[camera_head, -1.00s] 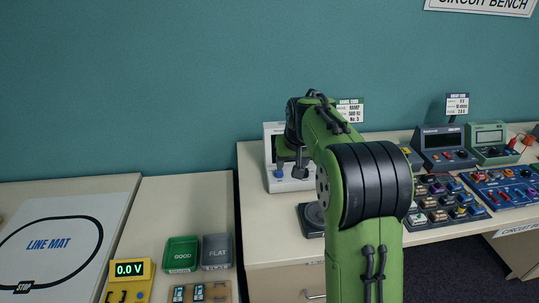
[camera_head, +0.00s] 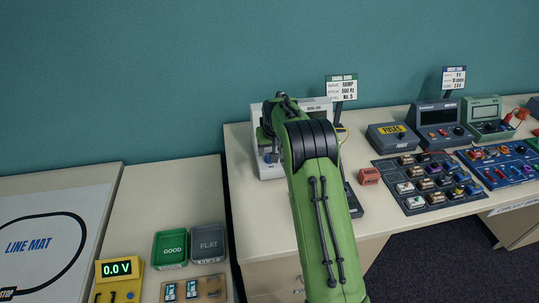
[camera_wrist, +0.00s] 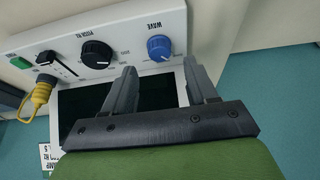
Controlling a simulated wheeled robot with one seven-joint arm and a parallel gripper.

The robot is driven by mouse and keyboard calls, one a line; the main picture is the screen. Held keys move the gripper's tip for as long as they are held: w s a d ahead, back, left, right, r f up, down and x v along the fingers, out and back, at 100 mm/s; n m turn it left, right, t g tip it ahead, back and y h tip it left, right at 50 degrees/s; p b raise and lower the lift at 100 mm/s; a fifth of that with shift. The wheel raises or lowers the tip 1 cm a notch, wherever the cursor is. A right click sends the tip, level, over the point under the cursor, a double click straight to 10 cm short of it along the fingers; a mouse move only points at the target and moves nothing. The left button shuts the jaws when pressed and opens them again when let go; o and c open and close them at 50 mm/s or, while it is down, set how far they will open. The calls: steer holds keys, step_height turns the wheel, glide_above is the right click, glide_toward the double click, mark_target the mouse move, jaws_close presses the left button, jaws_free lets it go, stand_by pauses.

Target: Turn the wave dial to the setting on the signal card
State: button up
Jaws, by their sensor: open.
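The blue wave dial (camera_wrist: 160,47), under the printed word WAVE, is on the white panel of the signal box (camera_wrist: 125,20). In the wrist view my gripper (camera_wrist: 158,68) is open and empty, its two fingertips near the dial's lower left and right. I cannot tell whether they touch it. The dial's pointer setting is not readable. The signal card (camera_head: 341,88) stands behind the box; it seems to read RAMP, 500 HZ, No. 5. In the head view my arm covers much of the box (camera_head: 265,168) and hides the gripper's fingertips.
In the head view a dark PULSE box (camera_head: 392,137) and a small red block (camera_head: 369,176) stand to the right.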

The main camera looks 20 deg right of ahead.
steer(key=x, duration=0.5)
steer(key=shift+c, duration=0.3)
steer(key=c, duration=1)
